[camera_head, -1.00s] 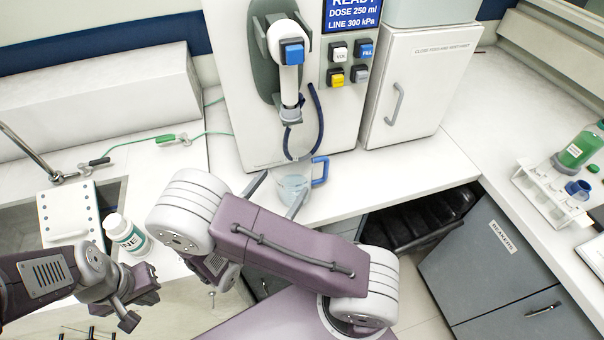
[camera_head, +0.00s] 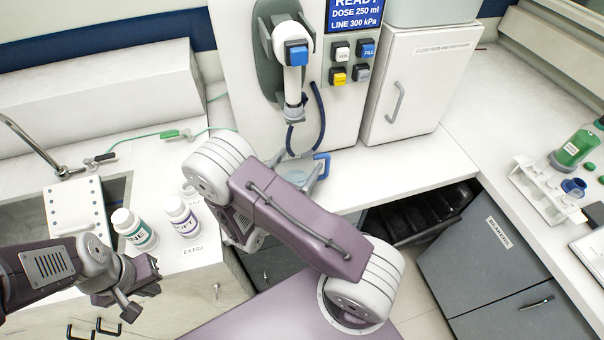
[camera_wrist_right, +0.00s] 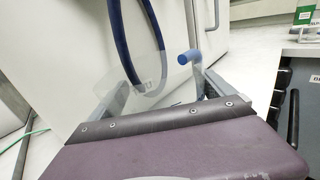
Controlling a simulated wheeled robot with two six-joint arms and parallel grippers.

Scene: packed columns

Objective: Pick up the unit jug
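The unit jug (camera_head: 297,176) is a clear vessel with a blue handle, under the dispenser at the counter's front edge. My right arm hides part of it. My right gripper (camera_head: 294,171) is open, with one finger on each side of the jug; I cannot tell whether they touch it. In the right wrist view the jug (camera_wrist_right: 150,77) looks faint and transparent between the two grey fingers, its blue handle beside the right finger. My left gripper (camera_head: 138,292) is at the lower left, away from the jug; its finger opening is not clear.
The dispenser (camera_head: 238,95) stands behind the jug, its dark blue hose (camera_head: 321,125) hanging close above. A white cabinet (camera_head: 425,75) is right of it. Two labelled white bottles (camera_head: 135,230) (camera_head: 183,218) stand by the sink at left. A tube rack (camera_head: 540,190) is far right.

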